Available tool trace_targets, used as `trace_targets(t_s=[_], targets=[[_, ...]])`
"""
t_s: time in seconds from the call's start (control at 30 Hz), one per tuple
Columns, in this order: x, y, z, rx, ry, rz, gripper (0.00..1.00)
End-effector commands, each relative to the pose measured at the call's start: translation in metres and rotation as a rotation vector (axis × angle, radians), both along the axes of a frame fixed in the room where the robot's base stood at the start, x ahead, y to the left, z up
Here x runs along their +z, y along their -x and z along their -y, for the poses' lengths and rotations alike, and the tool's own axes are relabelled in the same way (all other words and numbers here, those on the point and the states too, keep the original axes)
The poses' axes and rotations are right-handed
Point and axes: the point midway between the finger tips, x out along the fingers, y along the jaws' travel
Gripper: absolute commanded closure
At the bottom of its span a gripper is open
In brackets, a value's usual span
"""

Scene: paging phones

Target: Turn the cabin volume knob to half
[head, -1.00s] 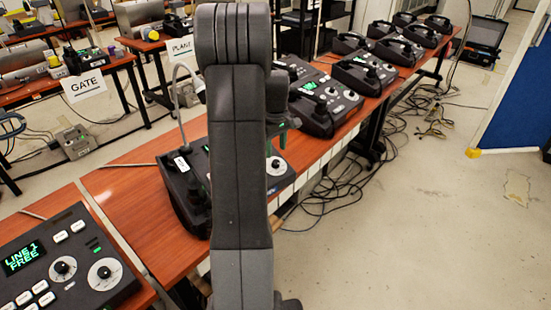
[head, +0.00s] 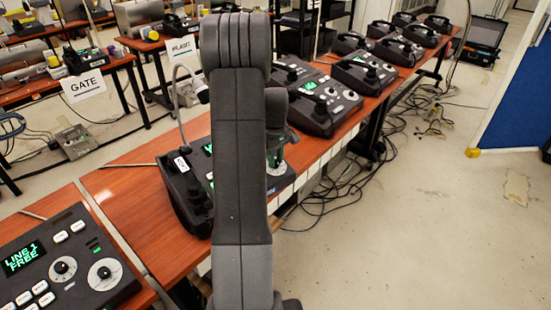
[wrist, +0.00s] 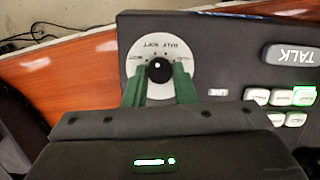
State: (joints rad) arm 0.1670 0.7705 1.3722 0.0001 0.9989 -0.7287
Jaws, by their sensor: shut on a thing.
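A dark console (wrist: 232,60) fills much of the wrist view, with a white dial plate (wrist: 165,45) at its corner. Upside-down lettering on the plate includes "HALF" and "SOFT". A round black knob (wrist: 159,69) stands at the plate's middle. The green fingers of my gripper (wrist: 160,73) are on either side of the knob, shut on it. Which way the knob points is too small to tell. In the head view my arm hides most of this console (head: 183,190), and my gripper (head: 276,150) is down at its right side.
Another console (head: 70,262) reading "LINE 1 FREE" is at the lower left. More phone consoles (head: 318,100) line the wooden tables behind. A TALK button (wrist: 292,55) and several small keys (wrist: 278,98) lie right of the dial. Cables (head: 325,210) lie on the floor.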

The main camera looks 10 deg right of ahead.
Motion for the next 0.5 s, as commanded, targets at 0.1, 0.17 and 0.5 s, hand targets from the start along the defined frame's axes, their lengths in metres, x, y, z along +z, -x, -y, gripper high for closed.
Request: trace_targets(t_s=[0.1,0.17,0.5], targets=[[0.0005,-0.0002,0.0001,-0.008,-0.002,-0.001,0.99],[0.0006,-0.0002,0.0002,-0.019,-0.005,-0.002,0.99],[0.0015,-0.0008,0.0018,-0.198,-0.047,-0.023,0.99]])
